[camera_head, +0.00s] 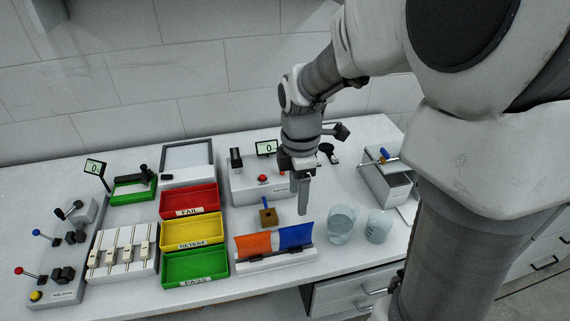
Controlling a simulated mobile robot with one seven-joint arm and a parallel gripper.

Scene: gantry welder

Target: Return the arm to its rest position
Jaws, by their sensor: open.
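My gripper (299,190) hangs from my arm over the right-middle part of the workbench, fingers pointing down. It is open and I see nothing between the fingers. Below and left of it sits a small brown block with a blue-topped peg (268,215). In front of it is a white holder (275,262) with an orange and a blue panel. The gripper appears apart from both. My arm reaches in from the upper right and hides part of the bench's back.
Red (189,198), yellow (192,230) and green (195,265) trays stand left of centre. Two beakers (341,225) (378,226) stand right of the holder. A grey device with a red button (262,178) lies behind the gripper. A lever box (55,293) is at far left.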

